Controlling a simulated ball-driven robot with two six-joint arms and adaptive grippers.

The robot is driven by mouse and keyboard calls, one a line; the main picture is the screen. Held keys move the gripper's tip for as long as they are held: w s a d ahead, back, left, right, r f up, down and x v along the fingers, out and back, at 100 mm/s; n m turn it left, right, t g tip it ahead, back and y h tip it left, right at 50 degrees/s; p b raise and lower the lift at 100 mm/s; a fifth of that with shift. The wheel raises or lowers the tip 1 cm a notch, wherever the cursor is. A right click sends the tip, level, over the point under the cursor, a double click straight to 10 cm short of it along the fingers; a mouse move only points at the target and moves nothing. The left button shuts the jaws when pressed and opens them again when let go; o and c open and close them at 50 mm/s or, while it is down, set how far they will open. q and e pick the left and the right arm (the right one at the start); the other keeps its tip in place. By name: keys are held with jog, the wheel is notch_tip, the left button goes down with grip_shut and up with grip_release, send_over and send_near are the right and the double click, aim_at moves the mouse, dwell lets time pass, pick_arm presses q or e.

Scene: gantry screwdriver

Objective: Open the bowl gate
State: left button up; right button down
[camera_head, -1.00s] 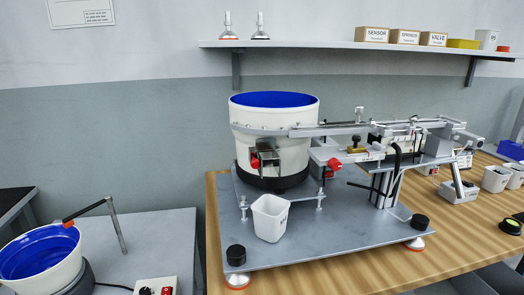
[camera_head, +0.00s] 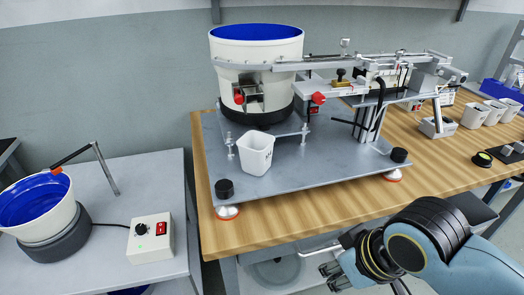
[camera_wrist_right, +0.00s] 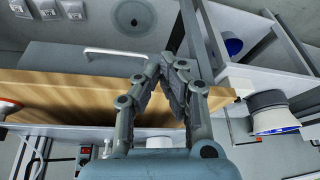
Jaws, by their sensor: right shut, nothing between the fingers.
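The large white bowl (camera_head: 256,50) with a blue inside stands on the grey plate of the machine. On its front is a small metal gate (camera_head: 262,94) with a red knob (camera_head: 238,98); I cannot tell for sure whether it is open or shut. A white cup (camera_head: 256,153) stands in front of and below the gate. My right gripper (camera_head: 333,272) is low at the front right, below the table's front edge and far from the gate. In the right wrist view the gripper (camera_wrist_right: 173,62) is shut and empty. My left gripper is out of view.
The wooden table's edge (camera_head: 290,228) lies between my right gripper and the machine. A smaller blue-lined bowl (camera_head: 38,205) and a control box (camera_head: 151,238) stand on the left bench. White bins (camera_head: 474,116) stand at the right.

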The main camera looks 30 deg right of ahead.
jog(key=w+a+r+m+t+y, duration=0.55)
jog(key=w+a+r+t, duration=0.3)
jog(key=w+r, duration=0.45)
jog(key=w+d+r+m+t+h, duration=0.25)
jog(key=d+m+h, duration=0.25)
jog(key=m, duration=0.3)
jog(key=w+d+r+m+t+h, duration=0.1)
jog(key=w+d+m+t+h, duration=0.2)
jog(key=d+m+h, duration=0.45)
jog(key=w+a+y, duration=0.1)
jog(key=w, duration=0.2)
jog(key=w+y+p, duration=0.1)
jog(key=w, duration=0.3)
jog(key=w+a+r+m, duration=0.1)
jog(key=w, duration=0.2)
jog(key=shift+w+a+r+y, duration=0.1)
jog(key=shift+w+a+y, duration=0.25)
jog(key=shift+w+y, duration=0.05)
jog(key=shift+w+a, duration=0.15)
jog(key=shift+a, duration=0.05)
jog(key=shift+a, duration=0.1)
